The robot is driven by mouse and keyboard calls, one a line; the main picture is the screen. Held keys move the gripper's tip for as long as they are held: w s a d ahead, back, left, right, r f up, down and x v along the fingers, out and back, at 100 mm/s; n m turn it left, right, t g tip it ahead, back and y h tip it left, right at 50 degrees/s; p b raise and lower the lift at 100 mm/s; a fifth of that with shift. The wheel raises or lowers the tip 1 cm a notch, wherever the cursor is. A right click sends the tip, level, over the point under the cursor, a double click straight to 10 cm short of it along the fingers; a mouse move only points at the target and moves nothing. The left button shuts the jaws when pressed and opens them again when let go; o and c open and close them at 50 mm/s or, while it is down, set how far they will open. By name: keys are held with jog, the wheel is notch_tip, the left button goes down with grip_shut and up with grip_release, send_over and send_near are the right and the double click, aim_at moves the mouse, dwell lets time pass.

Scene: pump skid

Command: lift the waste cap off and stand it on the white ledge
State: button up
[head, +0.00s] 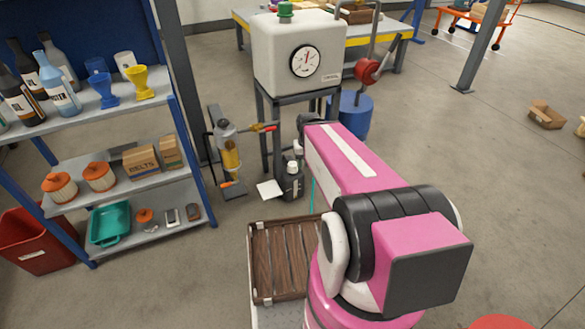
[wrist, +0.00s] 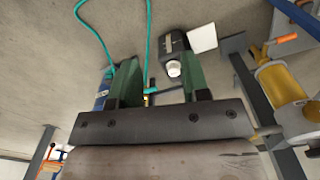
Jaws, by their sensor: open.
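A dark waste bottle (head: 290,184) with a white cap (head: 291,167) stands on the floor beside the tank stand. A small white ledge (head: 269,188) is just left of it. The wrist view shows the bottle (wrist: 178,45), its round white cap (wrist: 173,68) and the white ledge (wrist: 202,38) to their right. My gripper (wrist: 158,70) is open, its two green fingers apart with nothing held. The cap appears in the gap between the fingers, closer to the right one; I cannot tell the depth between them. In the head view my pink arm hides the fingers.
A yellow cylinder device (head: 230,152) stands left of the bottle; it is close on the right in the wrist view (wrist: 282,88). A teal hose (wrist: 98,28) lies on the floor. The grey tank (head: 285,55) stands behind. A loaded shelf (head: 150,190) is at left.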

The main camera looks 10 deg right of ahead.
jog(key=shift+o, duration=0.3)
jog(key=o, duration=0.5)
jog(key=shift+w+f, duration=0.1)
jog(key=shift+w, duration=0.15)
jog(key=shift+o, duration=1.1)
jog(key=w+f+t, duration=0.1)
jog(key=w+f, duration=0.4)
jog(key=w, duration=0.3)
jog(key=w+f+t, duration=0.1)
jog(key=w+f, duration=0.5)
jog(key=w, duration=0.2)
jog(key=shift+w, duration=0.2)
jog(key=t, duration=0.2)
send_near(292, 163)
jog(key=shift+n+t, duration=0.3)
jog(key=shift+n, duration=0.1)
jog(key=shift+s+x, duration=0.2)
jog(key=shift+x, duration=2.4)
jog(key=shift+s+x, duration=0.2)
jog(key=shift+x, duration=2.4)
